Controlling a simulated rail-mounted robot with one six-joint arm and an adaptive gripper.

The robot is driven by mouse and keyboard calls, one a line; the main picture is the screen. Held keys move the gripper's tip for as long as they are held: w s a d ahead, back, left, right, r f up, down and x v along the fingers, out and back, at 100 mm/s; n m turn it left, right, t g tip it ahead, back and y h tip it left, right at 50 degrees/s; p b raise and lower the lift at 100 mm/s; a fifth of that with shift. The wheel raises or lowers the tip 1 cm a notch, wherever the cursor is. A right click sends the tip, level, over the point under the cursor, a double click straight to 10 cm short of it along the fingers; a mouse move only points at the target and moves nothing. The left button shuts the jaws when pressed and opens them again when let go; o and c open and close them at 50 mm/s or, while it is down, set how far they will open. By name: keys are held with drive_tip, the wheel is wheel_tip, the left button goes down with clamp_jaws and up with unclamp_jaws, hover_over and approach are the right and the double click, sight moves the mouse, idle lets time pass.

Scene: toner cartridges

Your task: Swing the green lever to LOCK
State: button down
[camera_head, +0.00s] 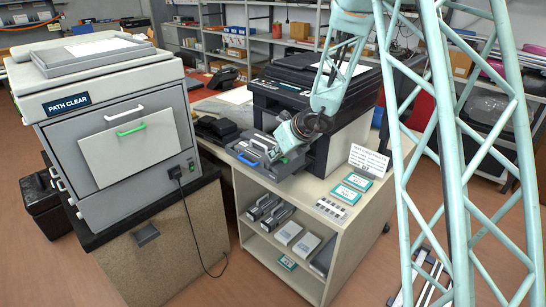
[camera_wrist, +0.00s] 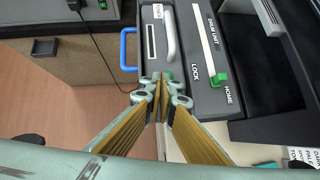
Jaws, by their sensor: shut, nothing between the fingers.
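In the wrist view the grey drum unit (camera_wrist: 203,98) carries a LOCK label and a HOME label. A small green piece (camera_wrist: 168,74) shows just beyond my fingertips, left of LOCK. It may be the green lever; my fingers hide most of it, so its angle and any contact are unclear. A separate green block (camera_wrist: 219,80) sits at the HOME end of a white slot. My gripper (camera_wrist: 165,80) is shut and empty, over the unit's front.
A blue handle (camera_wrist: 127,48) and a white handle (camera_wrist: 170,33) stand close to my fingers. A black printer (camera_head: 305,85) stands behind the unit. Cards (camera_head: 352,186) lie on the cabinet top to the right. A large grey machine (camera_head: 110,120) reading PATH CLEAR is at left.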

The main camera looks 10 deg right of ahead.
drive_tip(key=shift+d, duration=0.15)
drive_tip(key=shift+s+d, duration=0.15)
drive_tip(key=shift+d, duration=0.25)
drive_tip(key=shift+s, duration=0.2)
drive_tip(key=shift+s+r+b, duration=0.2)
drive_tip(key=shift+s+b, duration=0.65)
drive_tip(key=shift+s, duration=0.4)
drive_tip(key=s+r+p, duration=0.2)
drive_tip(key=s+r, duration=0.5)
drive_tip(key=r, duration=0.1)
drive_tip(key=shift+s+a, duration=0.25)
drive_tip(key=shift+r, duration=0.15)
